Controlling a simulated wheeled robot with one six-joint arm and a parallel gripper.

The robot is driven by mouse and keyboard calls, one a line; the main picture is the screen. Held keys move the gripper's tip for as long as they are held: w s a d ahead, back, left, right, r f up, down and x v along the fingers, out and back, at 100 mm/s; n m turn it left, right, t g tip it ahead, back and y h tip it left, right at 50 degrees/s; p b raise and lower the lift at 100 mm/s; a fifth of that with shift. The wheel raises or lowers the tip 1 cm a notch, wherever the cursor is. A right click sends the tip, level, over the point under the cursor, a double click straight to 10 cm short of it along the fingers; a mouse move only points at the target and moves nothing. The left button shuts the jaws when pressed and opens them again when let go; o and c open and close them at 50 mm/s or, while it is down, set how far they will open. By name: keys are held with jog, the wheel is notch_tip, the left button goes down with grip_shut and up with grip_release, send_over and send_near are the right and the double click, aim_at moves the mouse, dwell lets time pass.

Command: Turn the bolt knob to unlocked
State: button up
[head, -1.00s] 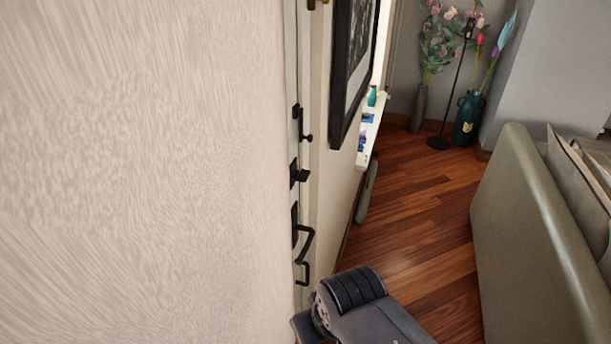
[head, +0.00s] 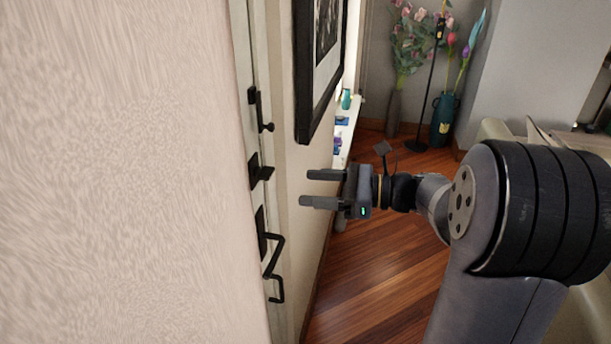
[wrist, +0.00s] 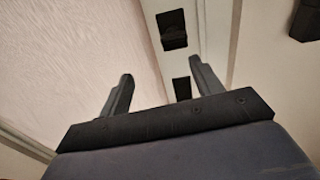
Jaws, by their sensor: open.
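The bolt knob appears to be the small black turn piece on a square black plate (head: 260,172), on the edge-on door at the left of the head view. It sticks out toward the right; its turned position cannot be told. My gripper (head: 306,188) is open and empty, its two fingers pointing left at the door. It is to the right of the knob and apart from it in the picture. In the wrist view, my gripper (wrist: 161,68) has its fingers spread, with a black fitting (wrist: 173,30) beyond them and a second dark fitting (wrist: 182,88) between them; which is the knob is unclear.
A black slide latch (head: 259,110) is above the knob, and a black door handle (head: 272,258) below. A framed picture (head: 322,65) and a narrow white shelf (head: 346,135) are beyond the door. The wooden floor (head: 370,290) shows bare patches.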

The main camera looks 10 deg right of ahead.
aim_at(272, 173)
jog(key=shift+m+t, duration=0.5)
jog(key=shift+m, duration=0.1)
jog(key=x, duration=0.3)
jog(key=w+p+x, duration=0.1)
jog(key=x, duration=0.2)
jog(key=w+r+p+x, duration=0.1)
jog(key=x, duration=0.2)
jog(key=shift+d, duration=0.15)
jog(key=c, duration=1)
jog(key=shift+f, duration=0.1)
